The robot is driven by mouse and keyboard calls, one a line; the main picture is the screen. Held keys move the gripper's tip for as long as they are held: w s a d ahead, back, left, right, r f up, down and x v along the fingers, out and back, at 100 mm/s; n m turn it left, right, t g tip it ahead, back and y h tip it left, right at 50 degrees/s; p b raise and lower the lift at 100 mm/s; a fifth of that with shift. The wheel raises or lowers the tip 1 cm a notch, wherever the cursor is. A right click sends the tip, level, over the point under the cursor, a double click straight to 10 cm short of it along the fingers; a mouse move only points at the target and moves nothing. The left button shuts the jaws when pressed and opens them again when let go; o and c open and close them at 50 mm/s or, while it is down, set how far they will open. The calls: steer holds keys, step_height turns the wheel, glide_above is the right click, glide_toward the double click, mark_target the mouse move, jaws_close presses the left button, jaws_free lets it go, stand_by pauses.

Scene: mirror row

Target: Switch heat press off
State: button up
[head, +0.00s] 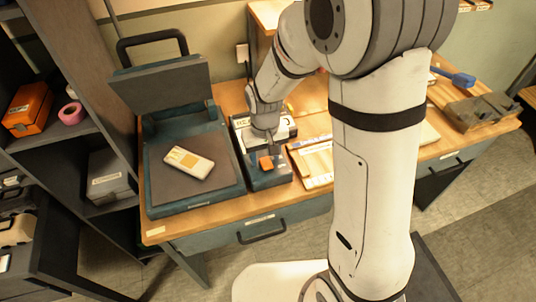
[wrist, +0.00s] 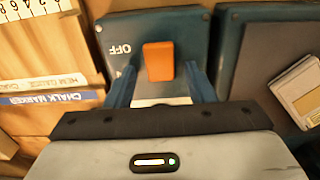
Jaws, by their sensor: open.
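The heat press (head: 160,195) stands on the bench at left with its dark upper plate (head: 162,88) raised. Its control box (head: 272,180) sits to its right and carries an orange rocker switch (head: 266,162). In the wrist view the switch (wrist: 159,61) is near the top centre, with an upside-down "OFF" mark (wrist: 120,49) to its left on the box (wrist: 185,25). My gripper (wrist: 160,70) is open, with its blue fingers on either side of the switch's lower part. I cannot tell whether they touch it. In the head view my wrist hides the fingertips.
Wooden strips and a "CHALK MARKER" label (wrist: 50,98) are left of the box in the wrist view. A dark shelf with an orange box (head: 27,108) stands at far left.

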steer(key=shift+f, duration=0.1)
steer(key=shift+c, duration=0.6)
steer(key=c, duration=0.9)
steer(key=b, duration=0.1)
steer(key=t+b, duration=0.1)
steer(key=b, duration=0.1)
steer(key=shift+s+f, duration=0.15)
steer(key=shift+f, duration=0.1)
steer(key=t+b, duration=0.2)
steer(key=b, duration=0.1)
steer(key=shift+s+d+y, duration=0.1)
steer(key=shift+s+y, duration=0.1)
steer(key=shift+y, duration=0.2)
steer(key=shift+o, duration=0.3)
steer(key=shift+s+r+t+b, duration=0.15)
steer(key=shift+r+t+b, duration=0.1)
steer(key=shift+t+b, duration=0.4)
steer(key=shift+c, duration=0.2)
steer(key=o, duration=1)
steer(key=shift+r, duration=0.1)
